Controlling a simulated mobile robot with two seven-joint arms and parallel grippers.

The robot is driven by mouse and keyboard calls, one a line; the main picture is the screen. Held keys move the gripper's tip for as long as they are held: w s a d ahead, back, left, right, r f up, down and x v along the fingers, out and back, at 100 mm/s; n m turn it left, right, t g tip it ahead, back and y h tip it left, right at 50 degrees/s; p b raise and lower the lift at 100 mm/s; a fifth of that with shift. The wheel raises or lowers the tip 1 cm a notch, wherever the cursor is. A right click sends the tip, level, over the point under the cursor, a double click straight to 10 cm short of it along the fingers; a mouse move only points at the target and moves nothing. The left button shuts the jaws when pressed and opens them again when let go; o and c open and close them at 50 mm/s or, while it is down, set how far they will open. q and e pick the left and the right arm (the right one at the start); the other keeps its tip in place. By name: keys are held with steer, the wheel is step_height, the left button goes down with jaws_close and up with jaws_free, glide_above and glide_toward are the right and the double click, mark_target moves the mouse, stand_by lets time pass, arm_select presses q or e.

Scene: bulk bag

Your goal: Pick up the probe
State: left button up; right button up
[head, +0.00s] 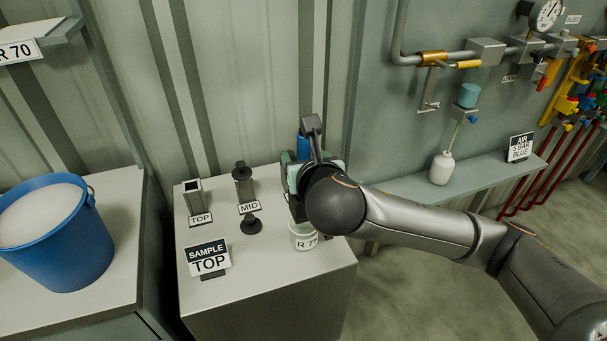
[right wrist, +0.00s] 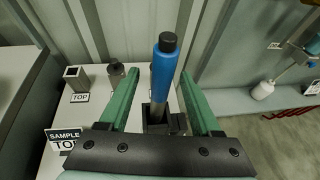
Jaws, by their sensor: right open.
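The probe, with a blue handle and dark cap (right wrist: 164,62), stands upright in a dark square holder (right wrist: 158,122) in the right wrist view. Part of its blue handle (head: 304,148) shows behind my wrist in the head view. My right gripper (right wrist: 160,80) is open, its two green fingers on either side of the probe, with a visible gap at each side. In the head view my right gripper (head: 300,172) is over the right part of the grey cabinet top, and my arm hides most of the holder. My left gripper is not in view.
Left of the holder are a square tube labelled TOP (head: 194,200), a dark piece labelled MID (head: 243,182), a black knob (head: 251,224) and a SAMPLE TOP sign (head: 208,257). A white R 75 cup (head: 303,236) stands in front. A blue bucket (head: 62,240) is further left.

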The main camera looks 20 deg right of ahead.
steer(key=shift+x, duration=2)
steer(key=shift+d+r, duration=0.1)
steer(key=shift+r, duration=0.05)
jaws_close()
